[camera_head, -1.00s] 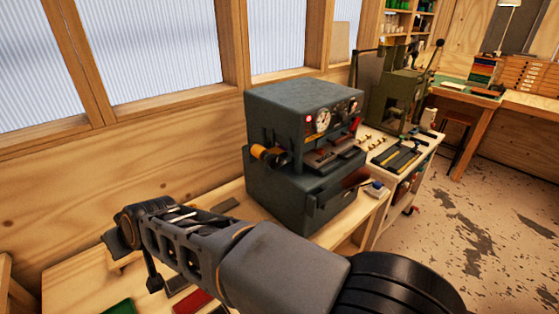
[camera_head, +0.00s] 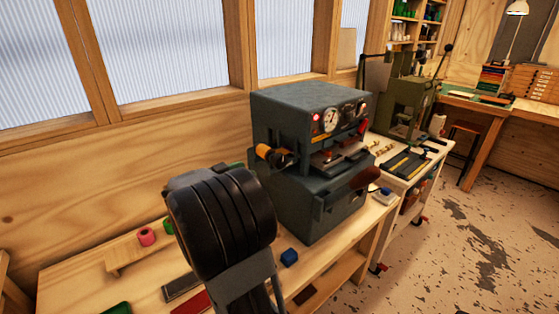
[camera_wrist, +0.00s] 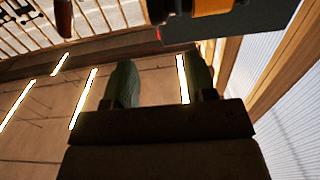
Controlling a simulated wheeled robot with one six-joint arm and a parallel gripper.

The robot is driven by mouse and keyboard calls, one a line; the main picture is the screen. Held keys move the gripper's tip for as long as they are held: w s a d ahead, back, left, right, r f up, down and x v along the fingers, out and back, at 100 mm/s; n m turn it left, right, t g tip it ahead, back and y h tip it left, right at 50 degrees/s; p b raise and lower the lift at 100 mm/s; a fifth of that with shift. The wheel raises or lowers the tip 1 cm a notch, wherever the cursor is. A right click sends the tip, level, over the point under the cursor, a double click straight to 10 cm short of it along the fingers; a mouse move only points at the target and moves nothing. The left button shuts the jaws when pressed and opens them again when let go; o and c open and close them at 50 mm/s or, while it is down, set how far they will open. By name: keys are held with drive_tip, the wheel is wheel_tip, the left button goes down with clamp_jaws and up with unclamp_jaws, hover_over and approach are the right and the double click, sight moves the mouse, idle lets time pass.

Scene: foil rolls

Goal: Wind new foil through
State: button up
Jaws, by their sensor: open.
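The dark grey foil press (camera_head: 312,105) stands on the bench with a red light and gauges on its front. An orange-gold foil roll (camera_head: 262,151) sits on a spindle at its left side. A pink roll (camera_head: 146,236) and a small green one (camera_head: 168,226) are on the bench at left. In the wrist view my gripper (camera_wrist: 160,82) is open and empty, its two fingers apart against the ceiling. An orange cylindrical part (camera_wrist: 212,6) shows at the top edge there, probably the roll.
A blue block (camera_head: 289,257) lies on the bench in front of the press. A white cart (camera_head: 412,172) with tools stands to the right, with a green press (camera_head: 405,105) behind.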

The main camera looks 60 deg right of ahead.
sight(275, 160)
drive_tip(key=p+x, duration=0.1)
drive_tip(key=x, duration=1.2)
drive_tip(key=shift+s+p, duration=0.1)
drive_tip(key=shift+p, duration=0.25)
drive_tip(key=c, duration=0.9)
